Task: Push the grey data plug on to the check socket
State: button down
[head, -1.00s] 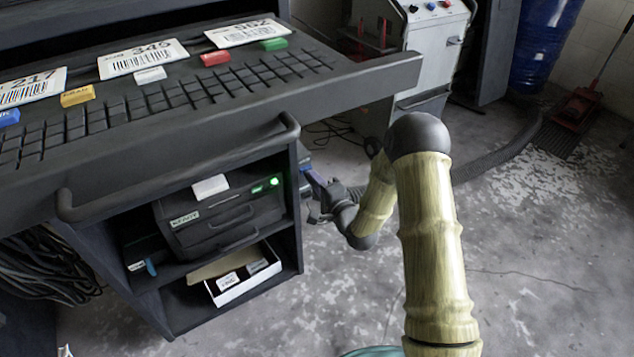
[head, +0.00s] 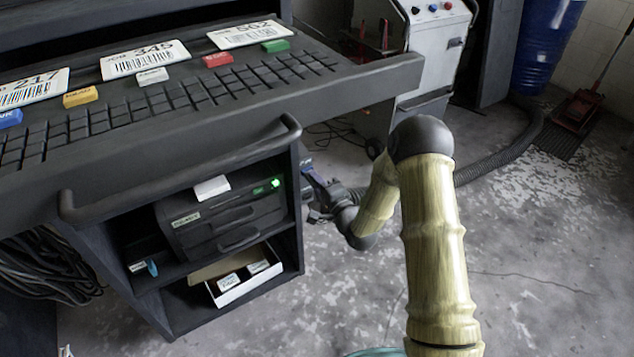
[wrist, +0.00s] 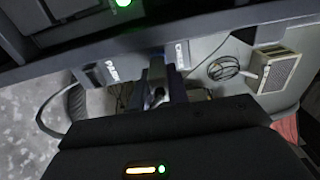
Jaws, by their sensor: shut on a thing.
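My gripper (head: 314,192) is at the right outer side of the dark cabinet, low under the desk overhang. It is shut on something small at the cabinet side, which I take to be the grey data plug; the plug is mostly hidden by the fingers.
The cabinet (head: 297,235) holds a dark unit (head: 215,222) with a green light and a white open box (head: 247,287). The keyboard desk (head: 330,95) overhangs above. A grey machine (head: 432,45) stands behind. The floor to the right is mostly clear, with a black hose (head: 505,165).

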jog(key=shift+w+a, duration=0.15)
jog(key=shift+w, duration=0.1)
jog(key=c, duration=1.3)
grip_release()
jog(key=p+v, duration=0.2)
jog(key=v, duration=1.5)
jog(key=shift+s, duration=0.15)
